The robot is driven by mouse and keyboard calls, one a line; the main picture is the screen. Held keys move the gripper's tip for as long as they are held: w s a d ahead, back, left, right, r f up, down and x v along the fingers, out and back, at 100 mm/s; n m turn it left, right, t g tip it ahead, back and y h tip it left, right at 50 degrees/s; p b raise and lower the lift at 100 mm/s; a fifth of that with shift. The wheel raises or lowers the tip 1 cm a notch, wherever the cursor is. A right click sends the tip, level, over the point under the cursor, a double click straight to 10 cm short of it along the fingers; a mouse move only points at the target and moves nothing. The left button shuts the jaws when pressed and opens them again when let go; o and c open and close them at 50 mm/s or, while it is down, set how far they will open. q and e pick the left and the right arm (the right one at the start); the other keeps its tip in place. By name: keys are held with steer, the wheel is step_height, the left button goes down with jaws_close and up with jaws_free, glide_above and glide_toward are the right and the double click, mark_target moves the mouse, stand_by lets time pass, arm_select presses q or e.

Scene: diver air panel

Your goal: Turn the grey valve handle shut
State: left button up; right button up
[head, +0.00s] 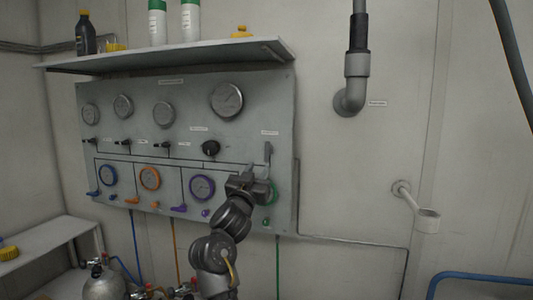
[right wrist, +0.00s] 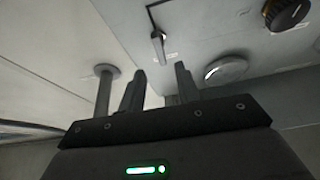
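The grey valve handle (head: 268,150) is a small upright lever at the right side of the panel (head: 287,120), below a small label. It also shows in the right wrist view (right wrist: 158,48), beyond the fingers and roughly in line with the gap between them. My right gripper (head: 247,182) is in front of the panel, just below and left of the handle in the head view. In the right wrist view its two fingers (right wrist: 160,84) are apart with nothing between them, and a gap separates them from the handle. My left gripper is in neither view.
A black knob (head: 210,148) is left of the handle. Gauges with blue, orange and purple (head: 202,187) rims line the lower panel; a green-rimmed one is partly hidden behind my right gripper. A shelf (head: 170,58) overhangs the panel. A wall pipe (head: 355,70) is at right.

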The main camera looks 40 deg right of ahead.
mark_target(266, 153)
steer(key=p+x, duration=0.3)
steer(key=x, duration=0.5)
steer(key=shift+w+d+r, duration=0.15)
steer(key=shift+d+r, duration=0.1)
steer(key=shift+d, duration=0.05)
steer(key=shift+w+d+r, duration=0.1)
steer(key=shift+w+d, duration=0.2)
steer(key=shift+d, duration=0.1)
jaws_close()
